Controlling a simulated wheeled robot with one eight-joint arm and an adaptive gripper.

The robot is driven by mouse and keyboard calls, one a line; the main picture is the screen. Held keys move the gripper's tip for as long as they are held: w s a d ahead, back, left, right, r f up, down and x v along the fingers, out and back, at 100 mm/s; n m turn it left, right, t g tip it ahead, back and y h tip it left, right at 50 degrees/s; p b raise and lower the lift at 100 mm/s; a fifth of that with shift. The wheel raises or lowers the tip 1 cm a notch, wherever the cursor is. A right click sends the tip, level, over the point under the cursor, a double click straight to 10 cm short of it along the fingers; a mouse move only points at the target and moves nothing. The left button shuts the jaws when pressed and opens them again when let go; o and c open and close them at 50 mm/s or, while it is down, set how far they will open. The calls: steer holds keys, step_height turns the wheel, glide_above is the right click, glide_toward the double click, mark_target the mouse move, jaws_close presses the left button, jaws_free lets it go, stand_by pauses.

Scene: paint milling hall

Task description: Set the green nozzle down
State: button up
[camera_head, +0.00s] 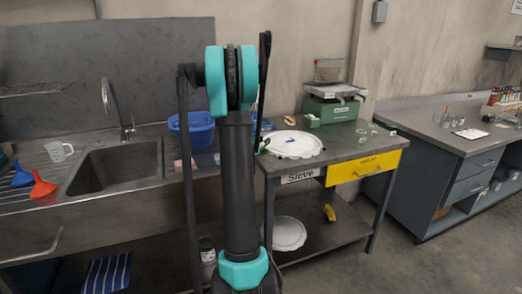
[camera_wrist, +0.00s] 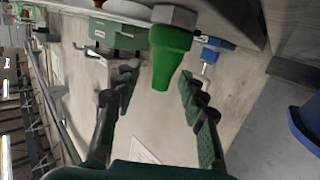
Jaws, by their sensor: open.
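The green nozzle (camera_wrist: 170,50) is in the wrist view, a tapered green piece with a grey hex end (camera_wrist: 174,15) at the picture's top edge. Its narrow end points down in the picture, between my fingers. My gripper (camera_wrist: 159,82) is open, with a finger on either side and a visible gap to the nozzle. The hex end appears to meet the worktop, but the contact is not clear. In the head view my arm hides most of the gripper, and I cannot make out the nozzle surely.
A white round plate (camera_head: 308,147) lies on the sieve table (camera_head: 345,152), with a small blue piece (camera_head: 290,140) on it. A green scale (camera_head: 331,110) stands behind. The sink (camera_head: 110,166) and blue basin (camera_head: 201,134) are left. Small glass pieces lie at the table's right.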

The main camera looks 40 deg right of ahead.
jaws_close()
steer(key=shift+r, duration=0.1)
stand_by(0.3)
